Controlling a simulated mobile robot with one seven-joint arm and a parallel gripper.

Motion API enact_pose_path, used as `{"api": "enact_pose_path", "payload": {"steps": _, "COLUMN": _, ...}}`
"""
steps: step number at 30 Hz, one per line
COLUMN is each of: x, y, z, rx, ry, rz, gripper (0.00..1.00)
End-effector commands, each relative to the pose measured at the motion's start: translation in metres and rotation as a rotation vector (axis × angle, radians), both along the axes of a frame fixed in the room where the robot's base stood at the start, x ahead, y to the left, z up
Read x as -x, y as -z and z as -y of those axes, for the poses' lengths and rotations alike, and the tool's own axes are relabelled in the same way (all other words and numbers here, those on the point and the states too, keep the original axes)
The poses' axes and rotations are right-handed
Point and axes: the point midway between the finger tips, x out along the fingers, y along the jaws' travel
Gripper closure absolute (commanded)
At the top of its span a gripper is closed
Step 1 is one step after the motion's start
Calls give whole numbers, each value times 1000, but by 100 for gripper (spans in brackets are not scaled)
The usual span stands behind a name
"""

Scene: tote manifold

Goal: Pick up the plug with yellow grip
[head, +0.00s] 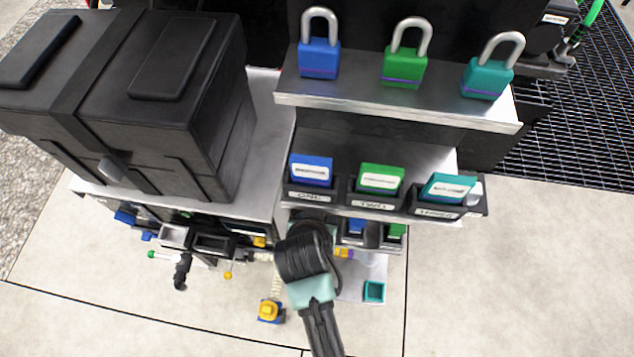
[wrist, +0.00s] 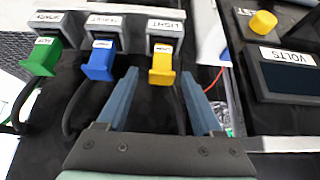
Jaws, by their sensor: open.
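I see no clear contact between fingers and grip. A blue plug (wrist: 101,62) and a green plug (wrist: 43,58) sit in similar sockets to the left. In the head view my arm reaches down in front of the shelves, and the fingers and this plug cannot be made out.
A dark panel with a VOLTS display (wrist: 288,76) and a yellow knob (wrist: 263,22) stands at right in the wrist view. In the head view, a steel shelf (head: 400,108) with padlocks and labelled bins overhangs the area. A large black case (head: 205,110) stands left.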

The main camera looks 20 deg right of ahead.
Motion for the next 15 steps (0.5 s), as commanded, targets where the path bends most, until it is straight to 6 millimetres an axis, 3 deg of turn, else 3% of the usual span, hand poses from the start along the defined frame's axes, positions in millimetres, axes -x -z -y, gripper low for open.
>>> {"api": "enact_pose_path", "payload": {"steps": 7, "x": -15, "y": 33, "z": 7, "rx": 0, "ry": -1, "rz": 1, "gripper": 32}}
{"api": "enact_pose_path", "payload": {"steps": 15, "x": -19, "y": 40, "z": 10, "rx": 0, "ry": -1, "rz": 2, "gripper": 32}}
